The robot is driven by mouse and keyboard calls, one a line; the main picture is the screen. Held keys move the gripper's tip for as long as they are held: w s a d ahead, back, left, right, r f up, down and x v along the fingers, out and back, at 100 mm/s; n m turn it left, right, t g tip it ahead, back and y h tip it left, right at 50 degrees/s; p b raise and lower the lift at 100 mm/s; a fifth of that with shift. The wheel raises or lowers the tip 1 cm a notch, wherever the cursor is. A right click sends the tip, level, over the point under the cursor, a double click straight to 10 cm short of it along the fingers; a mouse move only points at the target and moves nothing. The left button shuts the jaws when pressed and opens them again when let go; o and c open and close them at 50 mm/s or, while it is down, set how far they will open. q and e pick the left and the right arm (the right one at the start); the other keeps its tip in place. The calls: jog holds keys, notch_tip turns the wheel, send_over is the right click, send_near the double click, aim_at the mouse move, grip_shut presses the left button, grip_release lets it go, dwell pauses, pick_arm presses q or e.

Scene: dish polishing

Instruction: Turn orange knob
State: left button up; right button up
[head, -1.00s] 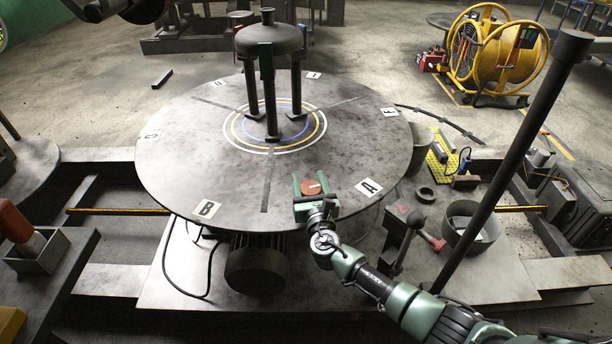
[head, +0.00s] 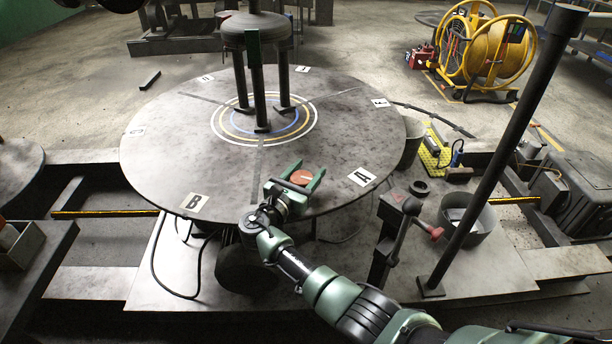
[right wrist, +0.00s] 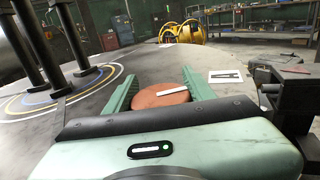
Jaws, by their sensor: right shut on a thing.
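The orange knob (head: 301,177) is a flat round reddish-orange disc with a pale pointer bar. It sits near the front edge of the large round table, left of the label A. My right gripper (head: 305,176) has its green fingers on both sides of the knob and is shut on it. In the right wrist view the knob (right wrist: 160,96) lies between the two fingers (right wrist: 160,92), with the pale bar pointing right. My palm hides the near part of the knob there. My left gripper is not in view.
The round table (head: 180,150) carries letter labels and a dark three-legged stand (head: 256,80) at its middle. A dark slanted post (head: 500,150), a red-ended lever (head: 430,231) and a metal bin (head: 468,222) stand to the right. A yellow hose reel (head: 490,50) is farther back.

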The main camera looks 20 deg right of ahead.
aim_at(302, 185)
dwell(0.3)
jog(key=o, duration=1.4)
jog(key=shift+c, duration=0.2)
jog(key=shift+v, duration=3.95)
jog(key=shift+o, duration=0.2)
